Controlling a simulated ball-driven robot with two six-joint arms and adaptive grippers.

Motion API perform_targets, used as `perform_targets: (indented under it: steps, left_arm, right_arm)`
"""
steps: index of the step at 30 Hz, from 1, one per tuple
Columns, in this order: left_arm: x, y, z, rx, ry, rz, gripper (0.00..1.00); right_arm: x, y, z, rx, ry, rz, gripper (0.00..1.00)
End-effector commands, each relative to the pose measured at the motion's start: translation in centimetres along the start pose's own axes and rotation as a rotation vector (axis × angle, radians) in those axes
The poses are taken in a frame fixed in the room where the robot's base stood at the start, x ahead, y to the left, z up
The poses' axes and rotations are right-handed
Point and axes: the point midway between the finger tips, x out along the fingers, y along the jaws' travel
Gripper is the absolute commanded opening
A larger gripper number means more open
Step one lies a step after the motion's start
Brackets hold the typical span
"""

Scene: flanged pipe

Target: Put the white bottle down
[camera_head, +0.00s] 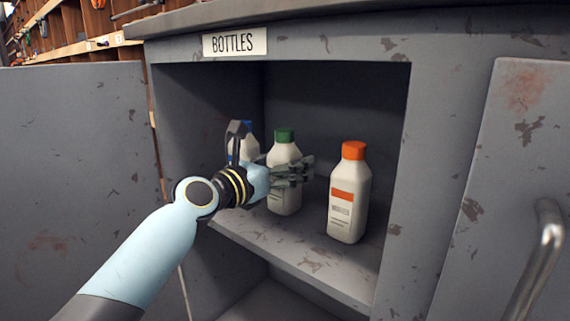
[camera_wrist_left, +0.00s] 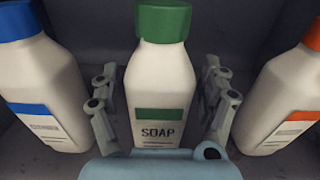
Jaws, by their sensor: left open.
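A white bottle with a green cap (camera_head: 284,150) stands upright on the cabinet shelf, in the middle of three bottles. In the left wrist view the same bottle (camera_wrist_left: 161,85) has a green label strip and the word SOAP. My left gripper (camera_head: 292,172) is open, with one finger on each side of this bottle. In the wrist view small gaps seem to show between the fingers and the bottle. The gripper hides part of the bottle in the head view. My right gripper is not in view.
A white bottle with an orange cap (camera_head: 349,195) stands to the right, and a blue-capped white bottle (camera_wrist_left: 38,80) to the left. The grey cabinet, labelled BOTTLES (camera_head: 235,43), has open doors on both sides. The shelf's front (camera_head: 290,258) is clear.

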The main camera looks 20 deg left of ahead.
Motion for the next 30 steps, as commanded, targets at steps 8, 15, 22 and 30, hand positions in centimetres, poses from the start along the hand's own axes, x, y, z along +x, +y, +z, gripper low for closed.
perform_targets:
  steps: [8,15,22,30]
  left_arm:
    - [-1.2,0.0,0.5,0.001,0.001,0.0,0.79]
    - [-6.5,0.0,0.6,0.003,0.002,-0.001,0.79]
    - [-10.7,0.0,0.3,0.002,0.002,0.0,0.79]
    - [-12.1,0.0,0.3,0.0,0.0,0.0,0.79]
  right_arm:
    - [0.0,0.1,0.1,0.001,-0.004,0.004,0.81]
    - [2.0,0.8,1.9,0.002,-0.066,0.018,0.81]
    - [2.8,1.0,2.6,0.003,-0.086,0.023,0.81]
    - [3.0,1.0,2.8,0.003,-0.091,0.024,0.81]
